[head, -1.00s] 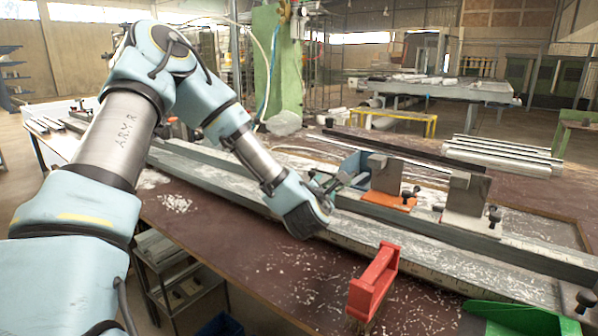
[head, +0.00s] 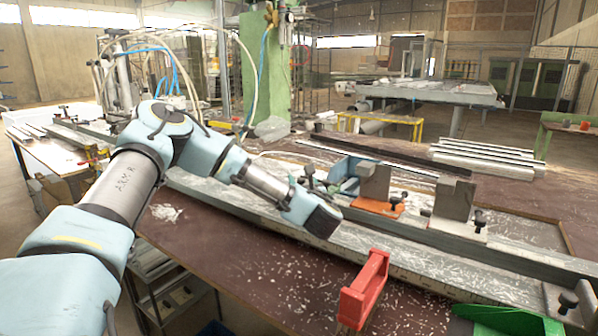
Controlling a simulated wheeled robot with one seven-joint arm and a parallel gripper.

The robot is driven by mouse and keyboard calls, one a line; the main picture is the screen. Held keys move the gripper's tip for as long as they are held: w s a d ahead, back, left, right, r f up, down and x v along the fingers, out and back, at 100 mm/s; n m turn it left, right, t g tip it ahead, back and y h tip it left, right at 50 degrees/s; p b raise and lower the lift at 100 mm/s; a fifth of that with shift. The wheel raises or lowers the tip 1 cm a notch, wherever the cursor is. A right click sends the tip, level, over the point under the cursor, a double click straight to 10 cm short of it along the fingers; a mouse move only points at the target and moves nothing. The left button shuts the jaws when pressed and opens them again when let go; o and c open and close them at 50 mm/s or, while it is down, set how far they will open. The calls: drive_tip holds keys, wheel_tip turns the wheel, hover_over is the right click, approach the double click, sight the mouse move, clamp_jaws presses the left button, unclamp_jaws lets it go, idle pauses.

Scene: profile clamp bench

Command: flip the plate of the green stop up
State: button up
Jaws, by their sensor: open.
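My gripper (head: 314,181) is over the long grey rail at the middle of the bench, left of the blue stop (head: 346,171). Its jaws are open, small and partly hidden by my wrist; nothing shows between them. An orange-based stop (head: 378,207) with a grey upright plate stands right of the blue one. A pale stop (head: 455,208) with an upright plate and black knobs is further right. A green piece (head: 506,320) lies at the lower right, cut by the frame; I cannot tell whether it is a stop.
A red block-like frame (head: 363,291) stands at the bench's front edge, right of my wrist. The rail (head: 415,238) runs across the bench. Pale shavings lie on the brown bench top (head: 270,275). Metal profiles (head: 485,158) lie at the back right.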

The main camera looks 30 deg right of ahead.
drive_tip(key=shift+p+x, duration=0.35)
drive_tip(key=shift+x, duration=1.3)
clamp_jaws()
